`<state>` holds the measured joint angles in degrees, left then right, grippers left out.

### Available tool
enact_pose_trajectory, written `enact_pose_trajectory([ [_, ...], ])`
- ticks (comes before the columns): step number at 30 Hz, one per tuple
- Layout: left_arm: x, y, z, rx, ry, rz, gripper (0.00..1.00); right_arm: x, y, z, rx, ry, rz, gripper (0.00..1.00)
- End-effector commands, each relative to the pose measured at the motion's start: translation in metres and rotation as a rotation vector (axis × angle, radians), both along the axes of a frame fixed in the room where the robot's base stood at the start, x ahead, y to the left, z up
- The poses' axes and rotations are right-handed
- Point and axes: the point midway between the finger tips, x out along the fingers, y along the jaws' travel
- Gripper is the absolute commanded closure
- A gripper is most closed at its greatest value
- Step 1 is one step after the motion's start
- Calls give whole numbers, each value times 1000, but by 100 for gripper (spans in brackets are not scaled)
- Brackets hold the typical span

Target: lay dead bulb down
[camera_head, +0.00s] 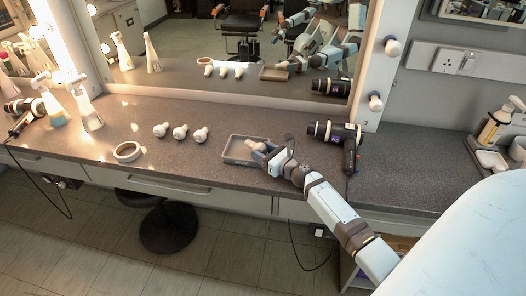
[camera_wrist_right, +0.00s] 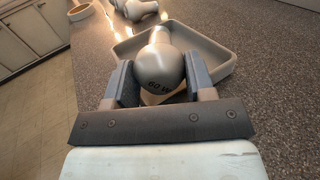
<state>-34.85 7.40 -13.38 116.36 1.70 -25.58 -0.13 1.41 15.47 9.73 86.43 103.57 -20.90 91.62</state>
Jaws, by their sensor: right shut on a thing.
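My right gripper (camera_head: 264,152) is shut on a white bulb (camera_head: 255,144), with a finger on each side of its round glass in the right wrist view (camera_wrist_right: 160,72). The glass, marked "60 W", faces the wrist and the narrow base points away. A shallow grey tray (camera_head: 233,154) lies on the counter. The bulb is over or inside the tray; I cannot tell whether it touches the floor of it. The tray's rim also shows in the wrist view (camera_wrist_right: 216,54). My left gripper is not in view.
Three bulbs (camera_head: 180,132) lie in a row left of the tray. A ring (camera_head: 127,152) lies nearer the front edge. A hair dryer (camera_head: 336,132) lies right of the tray, close to my arm. Spray bottles (camera_head: 88,110) stand at left. A mirror (camera_head: 225,80) rises behind the counter.

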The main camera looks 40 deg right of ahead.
Motion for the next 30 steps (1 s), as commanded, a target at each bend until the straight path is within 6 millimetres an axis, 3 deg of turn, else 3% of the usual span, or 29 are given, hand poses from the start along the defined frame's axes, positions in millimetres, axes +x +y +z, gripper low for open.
enact_pose_trajectory([
  [8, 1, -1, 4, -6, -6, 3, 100, 0, 0, 0, 0, 0, 0, 79],
  [18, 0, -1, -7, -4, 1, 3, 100, 0, 0, -6, 0, 0, 0, 79],
  [19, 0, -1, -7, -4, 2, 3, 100, 0, 0, -6, 0, 0, 0, 48],
  [23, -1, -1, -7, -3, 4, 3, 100, 0, 0, -5, 0, 0, 0, 18],
  [30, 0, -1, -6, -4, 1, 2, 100, 0, 0, -5, 0, 0, 0, 17],
])
